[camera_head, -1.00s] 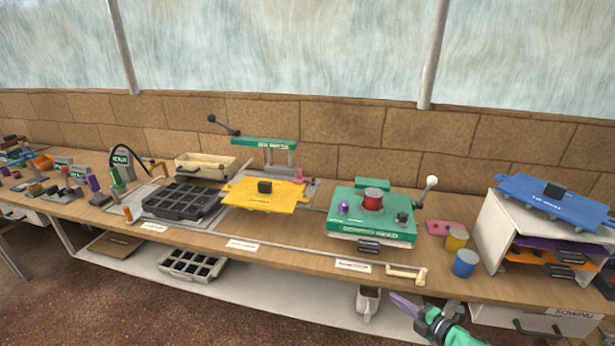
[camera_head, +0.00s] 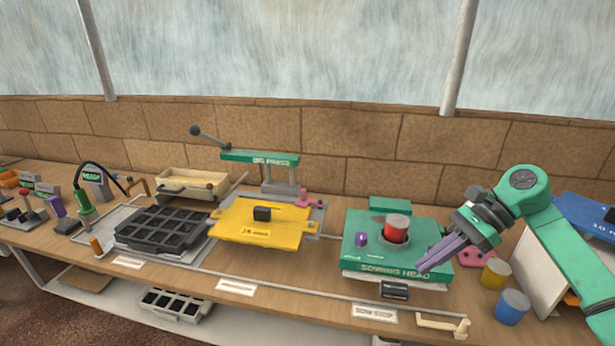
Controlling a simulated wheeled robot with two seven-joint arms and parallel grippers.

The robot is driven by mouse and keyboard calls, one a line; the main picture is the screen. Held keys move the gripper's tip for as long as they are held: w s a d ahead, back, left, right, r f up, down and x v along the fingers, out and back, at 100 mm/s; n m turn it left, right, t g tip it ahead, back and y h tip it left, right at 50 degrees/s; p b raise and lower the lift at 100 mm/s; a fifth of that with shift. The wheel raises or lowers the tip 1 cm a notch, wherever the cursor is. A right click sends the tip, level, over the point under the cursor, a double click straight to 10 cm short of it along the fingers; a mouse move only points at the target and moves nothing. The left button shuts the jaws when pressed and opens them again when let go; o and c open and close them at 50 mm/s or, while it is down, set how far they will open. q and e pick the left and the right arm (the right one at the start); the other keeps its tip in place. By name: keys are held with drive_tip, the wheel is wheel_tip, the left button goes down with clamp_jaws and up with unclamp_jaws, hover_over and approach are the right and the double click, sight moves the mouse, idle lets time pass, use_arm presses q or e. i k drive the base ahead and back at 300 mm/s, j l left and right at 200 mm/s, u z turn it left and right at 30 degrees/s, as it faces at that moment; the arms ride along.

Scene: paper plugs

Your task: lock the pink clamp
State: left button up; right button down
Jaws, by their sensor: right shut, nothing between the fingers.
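A small pink clamp (camera_head: 308,199) sits at the right rear of the yellow plate (camera_head: 240,232), near the foot of the green-topped press (camera_head: 260,157). It is too small to tell whether it is locked. My right gripper (camera_head: 420,263) is shut and empty. Its purple fingers point down and left over the right front of the green sowing head (camera_head: 360,259), well to the right of the pink clamp. I cannot tell whether the fingers touch the sowing head. My left gripper is not in view.
The sowing head carries a red cylinder (camera_head: 396,228) and a purple knob (camera_head: 361,239). A flat pink piece (camera_head: 478,258) lies partly behind my right gripper. Yellow (camera_head: 495,274) and blue (camera_head: 512,307) cans stand to the right. A black tray (camera_head: 163,233) is at left.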

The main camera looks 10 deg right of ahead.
sight(302, 202)
drive_tip(key=i, duration=1.4)
